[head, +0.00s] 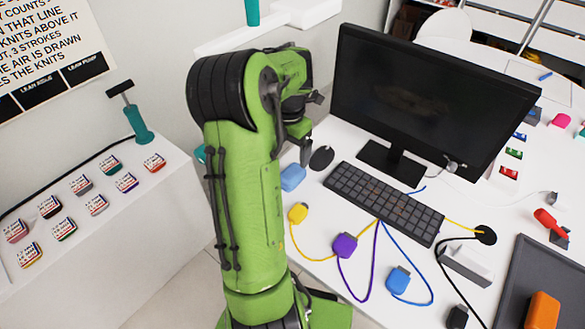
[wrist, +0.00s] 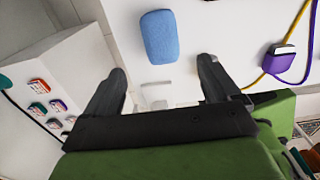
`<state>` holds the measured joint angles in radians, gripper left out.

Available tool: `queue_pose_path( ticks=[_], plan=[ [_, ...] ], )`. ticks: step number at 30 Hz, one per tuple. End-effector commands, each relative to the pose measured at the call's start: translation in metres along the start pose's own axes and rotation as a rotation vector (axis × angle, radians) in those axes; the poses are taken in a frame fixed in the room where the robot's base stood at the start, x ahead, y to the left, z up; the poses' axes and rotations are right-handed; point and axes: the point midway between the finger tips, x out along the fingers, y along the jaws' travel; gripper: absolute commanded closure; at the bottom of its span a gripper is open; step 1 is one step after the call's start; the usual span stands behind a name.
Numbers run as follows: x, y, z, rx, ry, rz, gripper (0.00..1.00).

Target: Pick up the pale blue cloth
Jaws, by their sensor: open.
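The pale blue cloth (head: 293,177) is a small folded pad with rounded corners. It lies on the white desk near its left edge, below the black mouse. In the wrist view the cloth (wrist: 160,36) lies beyond my fingertips, roughly centred between them and apart from both. My gripper (wrist: 162,72) is open, with nothing between its fingers. In the head view my green arm rises in front of the desk's left edge and its end reaches down just above the cloth; the fingers are hard to make out there.
The black mouse (head: 321,158), monitor (head: 425,100) and keyboard (head: 384,203) stand close to the right. Yellow, purple (head: 345,246) and blue cabled plugs lie towards the front. A white ledge (head: 110,235) with several small labelled items is at the left, across a floor gap.

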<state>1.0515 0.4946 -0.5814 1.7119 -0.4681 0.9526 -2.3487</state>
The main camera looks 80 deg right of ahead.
Motion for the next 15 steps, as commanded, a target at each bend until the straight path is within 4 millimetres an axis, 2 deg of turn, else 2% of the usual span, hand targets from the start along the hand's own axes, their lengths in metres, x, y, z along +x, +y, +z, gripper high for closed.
queue_pose_path(
  ticks=[1,3,8,15],
  plan=[
    [0.017,-0.001,-0.001,0.001,0.005,-0.004,0.11],
    [0.031,-0.001,-0.001,0.000,0.005,-0.005,0.11],
    [0.051,-0.001,-0.001,0.001,0.003,-0.003,0.11],
    [0.093,-0.003,-0.003,0.001,0.003,-0.003,0.11]
  ],
)
